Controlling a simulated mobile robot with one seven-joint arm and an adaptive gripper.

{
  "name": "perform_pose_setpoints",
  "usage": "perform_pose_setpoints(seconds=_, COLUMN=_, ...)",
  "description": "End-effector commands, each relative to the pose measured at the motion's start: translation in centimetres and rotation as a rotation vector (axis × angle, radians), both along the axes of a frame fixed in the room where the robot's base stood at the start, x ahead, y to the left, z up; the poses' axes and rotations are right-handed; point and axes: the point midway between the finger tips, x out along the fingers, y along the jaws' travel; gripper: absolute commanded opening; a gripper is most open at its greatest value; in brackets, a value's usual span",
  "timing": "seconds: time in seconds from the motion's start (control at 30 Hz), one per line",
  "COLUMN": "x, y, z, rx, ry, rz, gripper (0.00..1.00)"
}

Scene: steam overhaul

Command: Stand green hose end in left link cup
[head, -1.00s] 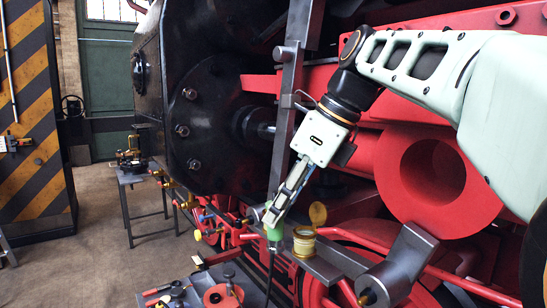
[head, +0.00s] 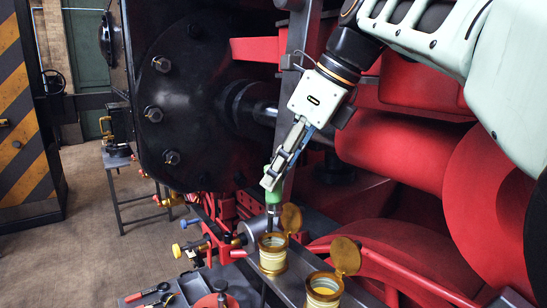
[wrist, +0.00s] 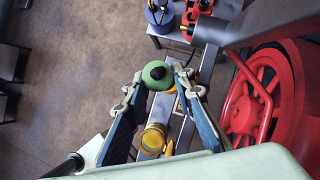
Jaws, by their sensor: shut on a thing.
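My gripper (head: 273,181) is shut on the green hose end (head: 274,196), with dark hose hanging below it. The wrist view also shows the green end (wrist: 157,70) between my gripper's fingertips (wrist: 158,80). The left link cup (head: 272,262) is a brass-rimmed, pale cup with its round lid (head: 291,217) standing open. The held end is above this cup in the head view. The hose overlaps the cup's mouth there, and I cannot tell whether it is behind or over it. A cup (wrist: 153,138) also shows in the wrist view, apart from the green end.
A second open cup (head: 323,292) with a raised lid (head: 345,256) stands to the right on the same grey link bar (head: 298,262). Red rods and a red wheel (wrist: 250,112) are close by. A small tool table (head: 135,185) stands at the left.

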Motion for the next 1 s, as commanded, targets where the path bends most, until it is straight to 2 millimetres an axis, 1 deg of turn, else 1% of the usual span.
perform_pose_setpoints(seconds=0.17, x=0.0, y=0.0, z=-0.1, rx=0.001, ry=-0.001, rz=0.001, gripper=0.0)
perform_pose_setpoints(seconds=0.33, x=-0.1, y=0.0, z=-0.9, rx=0.001, ry=0.0, rz=0.0, gripper=0.0)
perform_pose_setpoints(seconds=0.53, x=-0.1, y=0.1, z=-2.7, rx=0.0, ry=0.0, rz=0.002, gripper=0.0)
perform_pose_setpoints(seconds=0.6, x=-0.1, y=0.1, z=-3.7, rx=0.0, ry=-0.001, rz=0.002, gripper=0.0)
perform_pose_setpoints(seconds=0.7, x=0.0, y=0.0, z=-4.5, rx=-0.001, ry=-0.001, rz=0.0, gripper=0.0)
perform_pose_setpoints(seconds=0.8, x=-0.1, y=0.0, z=-4.8, rx=-0.001, ry=-0.002, rz=0.001, gripper=0.0)
perform_pose_setpoints(seconds=1.0, x=-0.1, y=0.0, z=-4.8, rx=-0.001, ry=-0.001, rz=0.0, gripper=0.0)
